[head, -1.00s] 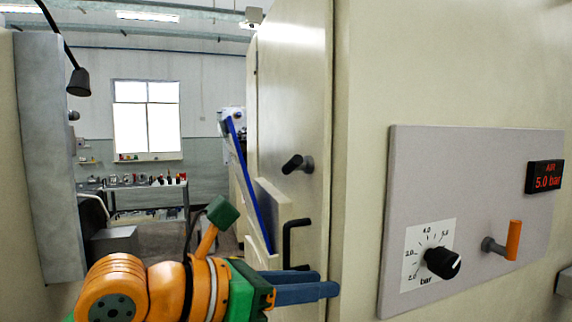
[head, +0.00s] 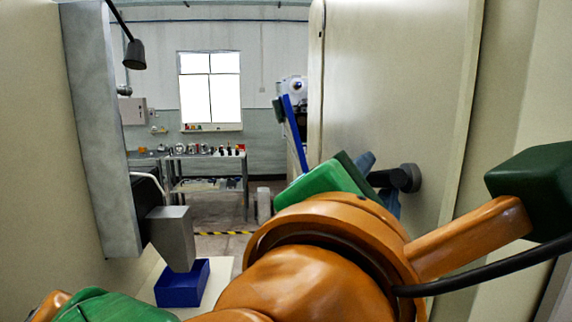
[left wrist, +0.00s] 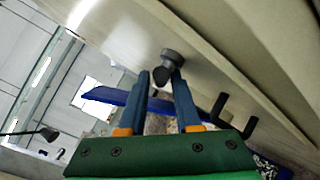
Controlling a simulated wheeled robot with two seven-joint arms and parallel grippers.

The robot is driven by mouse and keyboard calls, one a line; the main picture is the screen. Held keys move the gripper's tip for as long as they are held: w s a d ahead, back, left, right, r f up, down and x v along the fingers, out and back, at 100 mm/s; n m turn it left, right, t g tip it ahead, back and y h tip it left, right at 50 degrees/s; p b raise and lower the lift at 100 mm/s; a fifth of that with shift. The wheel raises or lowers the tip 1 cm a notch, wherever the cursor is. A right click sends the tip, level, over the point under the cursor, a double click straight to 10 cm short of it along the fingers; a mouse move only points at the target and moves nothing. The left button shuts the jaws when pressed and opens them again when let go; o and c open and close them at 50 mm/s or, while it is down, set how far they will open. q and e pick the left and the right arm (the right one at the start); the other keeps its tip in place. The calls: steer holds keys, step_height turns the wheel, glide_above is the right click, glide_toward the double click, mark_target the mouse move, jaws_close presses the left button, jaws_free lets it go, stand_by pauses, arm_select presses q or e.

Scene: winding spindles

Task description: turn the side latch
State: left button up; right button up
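The side latch (head: 408,178) is a short black handle on a round base on the side of the pale door panel. It also shows in the left wrist view (left wrist: 172,60) at the fingertips. My left gripper (head: 378,180) has a green body and blue fingers, partly hidden behind my orange wrist in the head view. In the left wrist view the fingers (left wrist: 161,82) are apart, with the latch handle between or just beyond their tips. I cannot tell whether they touch it. My right gripper is not in view.
A bent black handle (left wrist: 234,118) is on the panel right of the fingers in the left wrist view. A grey spout (head: 172,235) stands over a blue box (head: 183,284) at lower left. A workbench (head: 205,160) stands far back.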

arm_select(q)
steer(key=shift+s+r, duration=0.25)
steer(key=shift+s, duration=0.85)
steer(key=c, duration=0.3)
jaws_close()
steer(key=shift+a, duration=0.2)
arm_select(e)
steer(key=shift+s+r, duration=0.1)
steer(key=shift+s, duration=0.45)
